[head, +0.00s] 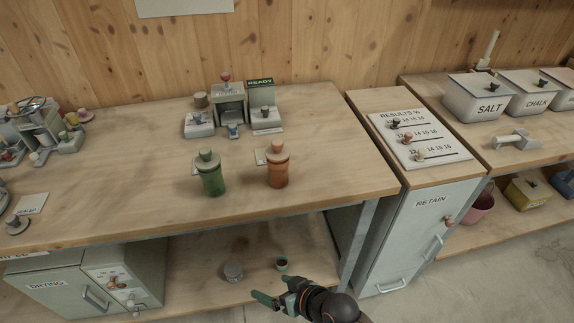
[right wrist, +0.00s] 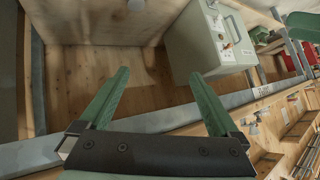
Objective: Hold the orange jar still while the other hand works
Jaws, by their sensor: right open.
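The orange jar (head: 277,168) stands upright on the wooden bench top, with a lid and knob on top and a small pale tag at its left side. My right gripper (head: 268,300) is low in front of the bench, below the jar and well apart from it. In the right wrist view the same gripper (right wrist: 155,100) shows its two green fingers spread wide with nothing between them. The orange jar does not show in the right wrist view.
A green jar (head: 210,175) stands just left of the orange jar. Small devices with a READY sign (head: 262,105) stand behind. The RETAIN cabinet (head: 415,230) is at the right. The bench's front right is clear.

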